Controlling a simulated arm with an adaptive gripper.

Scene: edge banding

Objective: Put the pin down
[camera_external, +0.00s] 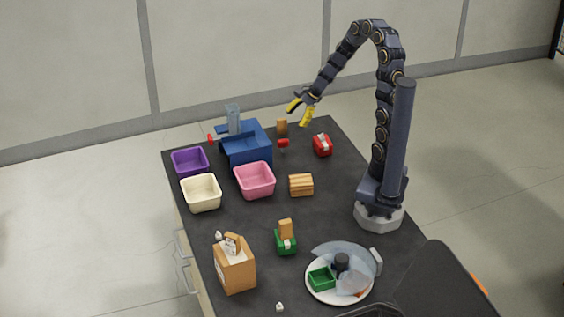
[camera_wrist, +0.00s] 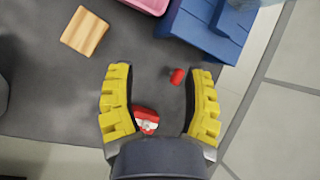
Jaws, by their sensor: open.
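My gripper (camera_external: 299,112) is open and empty, raised above the far part of the dark table. Its yellow fingers also show spread apart in the wrist view (camera_wrist: 160,74). No thing in view is plainly marked as the pin. A small red piece (camera_external: 283,143) stands by the right side of the blue machine (camera_external: 247,150), with a thin part below it; it may be the pin. A red cylinder-like piece shows between the fingers in the wrist view (camera_wrist: 178,76), below them and touching neither. A red-and-white item (camera_external: 322,145) lies to the right.
Purple (camera_external: 190,162), cream (camera_external: 201,193) and pink (camera_external: 255,181) bins stand at left and centre. A wooden block (camera_external: 301,185) lies right of the pink one. A plate (camera_external: 317,296), a green item (camera_external: 286,242) and a brown box (camera_external: 235,269) are nearer. The table's right middle is bare.

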